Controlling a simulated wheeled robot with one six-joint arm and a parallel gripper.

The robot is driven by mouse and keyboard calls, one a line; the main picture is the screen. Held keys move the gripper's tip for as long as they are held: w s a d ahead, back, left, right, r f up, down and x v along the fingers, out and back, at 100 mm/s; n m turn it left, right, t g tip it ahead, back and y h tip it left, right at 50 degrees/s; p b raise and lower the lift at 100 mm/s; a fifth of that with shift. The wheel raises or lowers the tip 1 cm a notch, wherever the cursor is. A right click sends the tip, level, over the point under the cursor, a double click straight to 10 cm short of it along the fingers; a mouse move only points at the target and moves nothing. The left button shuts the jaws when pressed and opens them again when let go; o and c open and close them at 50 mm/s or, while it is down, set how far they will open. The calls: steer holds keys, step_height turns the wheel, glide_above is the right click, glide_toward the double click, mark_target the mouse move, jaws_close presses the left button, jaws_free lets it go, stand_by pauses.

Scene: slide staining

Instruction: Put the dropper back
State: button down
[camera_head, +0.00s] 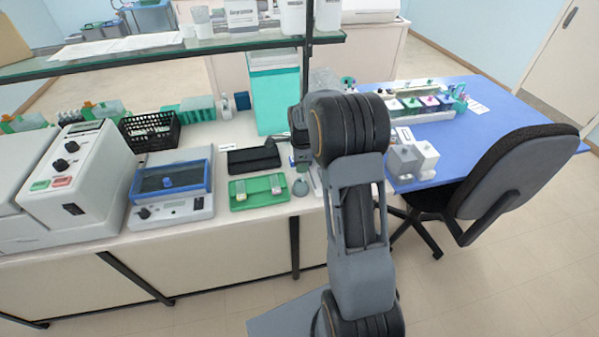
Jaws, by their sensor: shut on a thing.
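My gripper (301,160) points down over the white bench, just right of the black case and partly behind my own arm. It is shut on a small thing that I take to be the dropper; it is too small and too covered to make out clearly. A small grey-green rounded piece (300,187) shows on the bench just below the gripper. I cannot tell whether the two touch. A green tray (238,203) with small pale and pink items lies to the left of it.
A black case (253,160) lies behind the tray. A blue-framed device (170,185) and a large white machine (75,170) stand at left. A glass shelf (150,61) spans above. The blue table (480,140) at right holds staining jars (428,101) and grey-white blocks (412,160); a chair (520,170) stands before it.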

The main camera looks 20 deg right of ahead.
steer(key=f, duration=0.1)
steer(key=f+b, duration=0.1)
steer(key=a+f, duration=0.1)
steer(key=f, duration=0.1)
steer(key=shift+w+f+b, duration=0.1)
steer(key=shift+w+b, duration=0.25)
steer(key=shift+b, duration=0.05)
steer(key=shift+w+d+f, duration=0.1)
steer(key=shift+d+f, duration=0.05)
steer(key=shift+f, duration=0.05)
steer(key=shift+s+d+r, duration=0.15)
steer(key=shift+s+r, duration=0.05)
steer(key=shift+r, duration=0.05)
steer(key=shift+f, duration=0.15)
steer(key=shift+f+b, duration=0.35)
steer(key=shift+b, duration=0.05)
steer(key=c, duration=1)
jaws_free()
